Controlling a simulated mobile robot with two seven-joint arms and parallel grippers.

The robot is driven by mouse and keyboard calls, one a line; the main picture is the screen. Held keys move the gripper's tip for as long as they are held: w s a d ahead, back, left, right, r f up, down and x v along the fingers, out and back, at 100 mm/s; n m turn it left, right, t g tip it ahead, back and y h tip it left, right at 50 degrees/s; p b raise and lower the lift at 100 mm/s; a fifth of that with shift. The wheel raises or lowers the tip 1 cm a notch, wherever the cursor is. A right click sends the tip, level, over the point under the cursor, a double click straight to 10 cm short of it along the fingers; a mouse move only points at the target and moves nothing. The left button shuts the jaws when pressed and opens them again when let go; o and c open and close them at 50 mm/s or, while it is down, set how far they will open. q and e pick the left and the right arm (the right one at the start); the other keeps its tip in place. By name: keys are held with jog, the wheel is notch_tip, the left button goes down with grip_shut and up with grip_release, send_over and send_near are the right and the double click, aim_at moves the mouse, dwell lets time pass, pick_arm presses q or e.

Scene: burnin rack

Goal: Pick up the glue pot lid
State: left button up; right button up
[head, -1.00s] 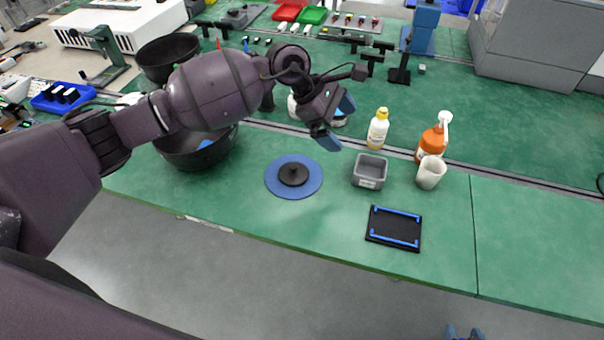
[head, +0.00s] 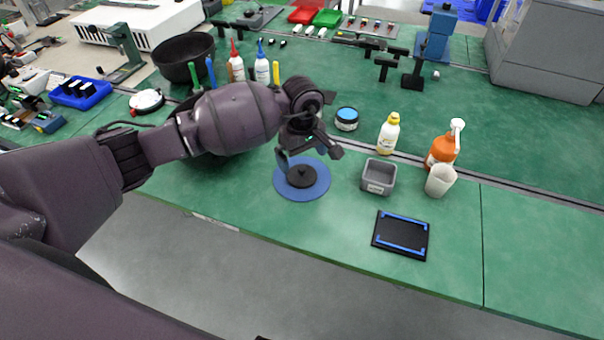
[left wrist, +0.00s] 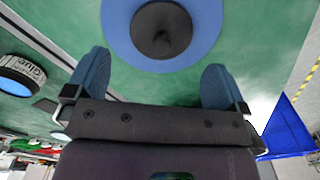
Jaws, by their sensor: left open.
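A black round lid with a knob (head: 301,176) lies on a round blue mat (head: 319,190) near the bench's front edge. In the left wrist view the black lid (left wrist: 161,30) lies on the blue mat (left wrist: 205,25), ahead of the fingers. My left gripper (head: 305,156) is open and empty, just behind and above the lid; its blue fingers (left wrist: 156,75) are spread apart and show no contact. The glue pot (head: 346,119), a white jar with a blue top, stands behind and right; its "Glue" label shows in the left wrist view (left wrist: 22,72). My right gripper is not in view.
A grey bin (head: 379,176), a yellow-capped bottle (head: 389,133), an orange pump bottle (head: 441,150) and a white cup (head: 440,181) stand to the right. A black tray with blue strips (head: 401,235) lies at front right. The green bench between mat and bin is clear.

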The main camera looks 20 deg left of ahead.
aim_at(301, 167)
pick_arm(q)
jog(key=shift+a+f, duration=0.15)
jog(key=shift+f, duration=2.55)
jog(key=c, duration=0.8)
jog(key=shift+r, duration=0.1)
